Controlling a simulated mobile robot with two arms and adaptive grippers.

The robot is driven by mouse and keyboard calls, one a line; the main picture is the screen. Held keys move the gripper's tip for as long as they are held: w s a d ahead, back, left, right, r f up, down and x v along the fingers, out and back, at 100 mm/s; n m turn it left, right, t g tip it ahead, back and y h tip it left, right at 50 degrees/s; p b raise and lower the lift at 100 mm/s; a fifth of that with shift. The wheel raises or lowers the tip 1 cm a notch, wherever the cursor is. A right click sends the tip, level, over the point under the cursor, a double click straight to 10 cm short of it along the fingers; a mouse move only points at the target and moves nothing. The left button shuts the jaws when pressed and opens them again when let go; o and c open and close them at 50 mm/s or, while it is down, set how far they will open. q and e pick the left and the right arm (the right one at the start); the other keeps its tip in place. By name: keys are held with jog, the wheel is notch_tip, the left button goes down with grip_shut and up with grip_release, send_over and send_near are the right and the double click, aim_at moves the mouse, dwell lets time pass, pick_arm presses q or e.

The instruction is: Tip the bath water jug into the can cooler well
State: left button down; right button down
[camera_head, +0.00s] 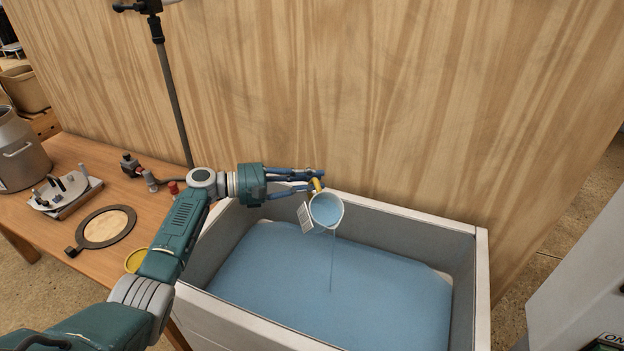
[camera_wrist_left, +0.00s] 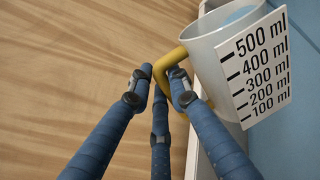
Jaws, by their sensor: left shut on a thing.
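The jug (camera_head: 326,211) is a small pale cup with a yellow handle, tilted over the well. Blue liquid shows in its mouth, and a thin stream falls from its lip. In the left wrist view the jug (camera_wrist_left: 215,50) carries a scale from 100 to 500 ml. My left gripper (camera_head: 312,180) is shut on the yellow handle (camera_wrist_left: 170,65), above the well's back left part. The can cooler well (camera_head: 482,270) is a white-rimmed box holding a broad blue surface. My right gripper is out of view.
A wooden table (camera_head: 60,225) at the left carries a metal milk can (camera_head: 20,160), a round framed disc (camera_head: 105,228) and small fittings. A dark pole (camera_head: 175,100) stands before the wooden wall behind. A pale panel (camera_head: 585,270) stands at the right.

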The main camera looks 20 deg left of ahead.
pick_arm(q)
jog(key=shift+r, duration=0.2)
jog(key=shift+s+d+r+m+p, duration=0.1)
jog(key=shift+s+d+m+p, duration=0.05)
jog(key=shift+m+p, duration=0.2)
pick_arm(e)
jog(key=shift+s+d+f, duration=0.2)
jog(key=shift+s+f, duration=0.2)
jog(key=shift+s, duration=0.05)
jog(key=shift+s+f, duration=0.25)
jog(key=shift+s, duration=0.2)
pick_arm(q)
jog(key=shift+s+d+m, duration=0.1)
jog(key=shift+m, duration=0.15)
jog(key=shift+s+d+r+m+p, duration=0.15)
jog(key=shift+s+d+m+p, duration=0.05)
jog(key=shift+m+p, duration=0.2)
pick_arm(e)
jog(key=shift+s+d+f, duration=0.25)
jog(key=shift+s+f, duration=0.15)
pick_arm(q)
jog(key=shift+s+d+r+m+y, duration=0.1)
jog(key=shift+s+d+m+y, duration=0.15)
jog(key=shift+m+y, duration=0.15)
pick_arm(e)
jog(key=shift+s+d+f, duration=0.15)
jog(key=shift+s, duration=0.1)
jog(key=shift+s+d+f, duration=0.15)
